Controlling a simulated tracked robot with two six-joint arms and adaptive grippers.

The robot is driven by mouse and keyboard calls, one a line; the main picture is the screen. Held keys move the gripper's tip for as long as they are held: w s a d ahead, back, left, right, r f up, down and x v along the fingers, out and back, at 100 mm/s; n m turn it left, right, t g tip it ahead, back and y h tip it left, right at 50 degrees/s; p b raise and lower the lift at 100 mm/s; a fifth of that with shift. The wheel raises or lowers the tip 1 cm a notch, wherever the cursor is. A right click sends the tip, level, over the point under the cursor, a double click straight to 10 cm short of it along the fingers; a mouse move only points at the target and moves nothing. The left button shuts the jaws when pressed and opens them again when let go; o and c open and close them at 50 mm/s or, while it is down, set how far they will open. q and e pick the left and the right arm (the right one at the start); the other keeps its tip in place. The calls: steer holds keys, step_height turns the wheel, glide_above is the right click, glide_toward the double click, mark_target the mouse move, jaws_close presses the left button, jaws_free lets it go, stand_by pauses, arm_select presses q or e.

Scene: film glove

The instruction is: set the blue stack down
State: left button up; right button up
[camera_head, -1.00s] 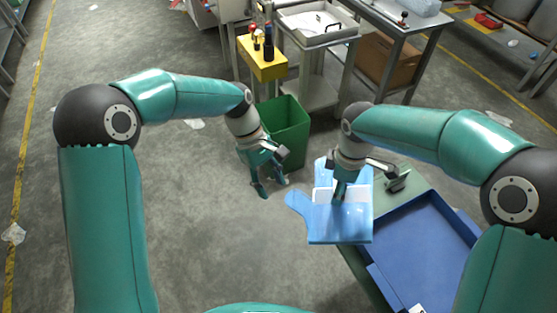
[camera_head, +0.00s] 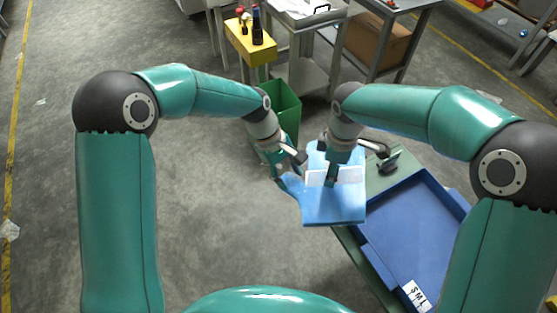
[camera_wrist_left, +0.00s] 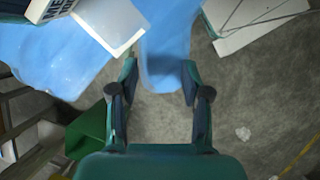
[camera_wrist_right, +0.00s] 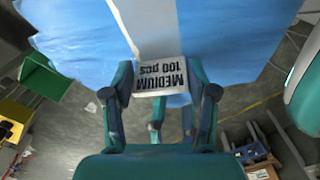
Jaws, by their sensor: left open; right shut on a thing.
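The blue stack (camera_head: 337,208) is a flat pile of blue film with a white band, held up beside the blue tray (camera_head: 408,225). My right gripper (camera_head: 331,182) is shut on it at the band. In the right wrist view the band's label (camera_wrist_right: 160,76) reads MEDIUM 100 pcs, between the fingers. My left gripper (camera_head: 279,172) is open at the stack's left side, by a narrow flap that sticks out there. In the left wrist view this flap (camera_wrist_left: 165,55) reaches between the open fingers; I cannot tell whether they touch it.
The blue tray lies on a green table (camera_head: 404,170), with an S M L card (camera_head: 417,295) at its near edge. A green bin (camera_head: 288,108) stands behind my left gripper. A yellow stand (camera_head: 248,45) with bottles is farther back. Open floor lies to the left.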

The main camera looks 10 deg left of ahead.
arm_select(q)
steer(key=shift+x, duration=0.95)
steer(key=shift+s, duration=0.1)
jaws_close()
steer(key=c, duration=0.9)
jaws_free()
steer(key=o, duration=0.9)
